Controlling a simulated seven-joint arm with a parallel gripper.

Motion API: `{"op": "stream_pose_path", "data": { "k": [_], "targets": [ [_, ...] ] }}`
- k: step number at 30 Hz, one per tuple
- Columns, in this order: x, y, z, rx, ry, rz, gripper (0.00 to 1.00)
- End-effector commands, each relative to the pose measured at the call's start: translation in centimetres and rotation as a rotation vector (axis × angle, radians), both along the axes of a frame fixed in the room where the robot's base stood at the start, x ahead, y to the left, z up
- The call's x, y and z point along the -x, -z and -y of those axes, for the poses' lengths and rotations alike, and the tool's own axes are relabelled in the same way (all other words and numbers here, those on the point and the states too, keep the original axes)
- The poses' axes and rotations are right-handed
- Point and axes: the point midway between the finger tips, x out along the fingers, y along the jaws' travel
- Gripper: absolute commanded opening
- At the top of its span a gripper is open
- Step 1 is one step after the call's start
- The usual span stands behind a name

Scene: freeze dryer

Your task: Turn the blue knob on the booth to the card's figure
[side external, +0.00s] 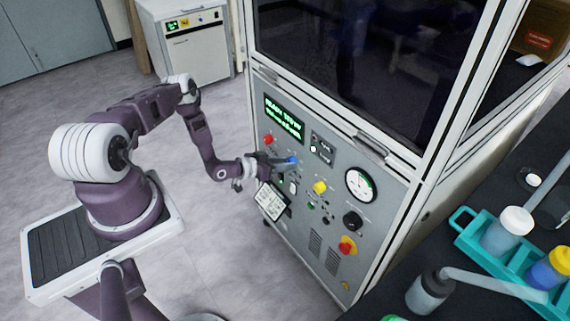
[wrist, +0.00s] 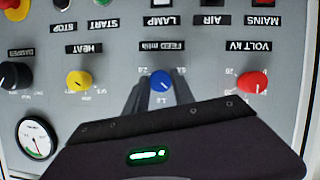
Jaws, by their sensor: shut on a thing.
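The blue knob (side external: 292,160) is on the grey control panel of the booth (side external: 330,215). In the wrist view, which is upside down, the blue knob (wrist: 161,82) sits between my two finger tips, under a label that seems to read FEED m/min. My gripper (wrist: 160,90) is shut on the blue knob; in the side view my gripper (side external: 283,163) reaches the panel from the left. Small scale figures ring the knob, but its exact setting is hard to read. A white card (side external: 270,201) hangs on the panel below my gripper; its writing is too small to read.
A yellow knob (wrist: 79,83) and a red knob (wrist: 252,84) flank the blue one. A black knob (wrist: 14,75) and a round gauge (wrist: 37,138) are farther left. A bench with a teal rack (side external: 490,250) stands at right.

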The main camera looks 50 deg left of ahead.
Motion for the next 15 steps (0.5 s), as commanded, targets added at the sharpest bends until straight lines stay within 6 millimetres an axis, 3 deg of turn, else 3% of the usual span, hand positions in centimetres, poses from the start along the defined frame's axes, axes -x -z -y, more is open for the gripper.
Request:
{"op": "stream_pose_path", "data": {
  "k": [15],
  "targets": [
    [0.00,0.05,-0.13,0.226,-0.001,0.001,0.00]
  ]
}}
